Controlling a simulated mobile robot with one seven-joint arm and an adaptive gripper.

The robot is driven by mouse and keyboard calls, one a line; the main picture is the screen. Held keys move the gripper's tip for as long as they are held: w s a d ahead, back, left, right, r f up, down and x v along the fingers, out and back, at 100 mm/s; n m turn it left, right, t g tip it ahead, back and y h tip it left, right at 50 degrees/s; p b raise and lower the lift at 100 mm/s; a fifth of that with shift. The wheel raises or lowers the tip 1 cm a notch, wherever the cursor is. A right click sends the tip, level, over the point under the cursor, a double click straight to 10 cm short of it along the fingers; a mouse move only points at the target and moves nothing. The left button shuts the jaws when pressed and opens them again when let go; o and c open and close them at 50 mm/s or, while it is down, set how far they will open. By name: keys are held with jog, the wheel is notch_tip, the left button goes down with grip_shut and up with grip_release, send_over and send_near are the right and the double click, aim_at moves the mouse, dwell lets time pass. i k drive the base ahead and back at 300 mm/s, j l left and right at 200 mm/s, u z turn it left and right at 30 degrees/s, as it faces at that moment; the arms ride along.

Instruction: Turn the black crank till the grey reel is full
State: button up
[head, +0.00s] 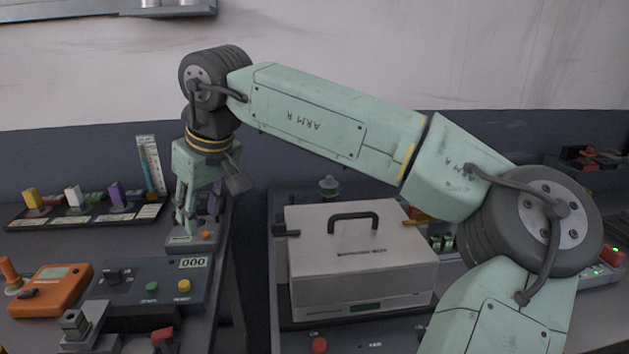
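My gripper (199,222) points straight down above the back right of the left bench. Its fingers look spread apart, with nothing clear between them. It is over a small grey panel (182,240) with an orange-red button; I cannot tell if it touches. I cannot make out a black crank or a grey reel for certain. A small black handle (117,276) stands on a dark control box left of and in front of my gripper. A small grey round part (329,184) shows behind the metal case. My arm hides part of the right bench.
A silver case (360,250) with a black top handle fills the middle bench. A counter (193,263) reads 000. An orange device (48,290) sits at left, below a tray (70,218) of coloured blocks. A gap separates the two benches.

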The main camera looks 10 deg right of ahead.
aim_at(292, 198)
jog(key=i+l, duration=0.3)
jog(key=l, duration=0.2)
jog(key=i+l, duration=0.35)
jog(key=l, duration=0.1)
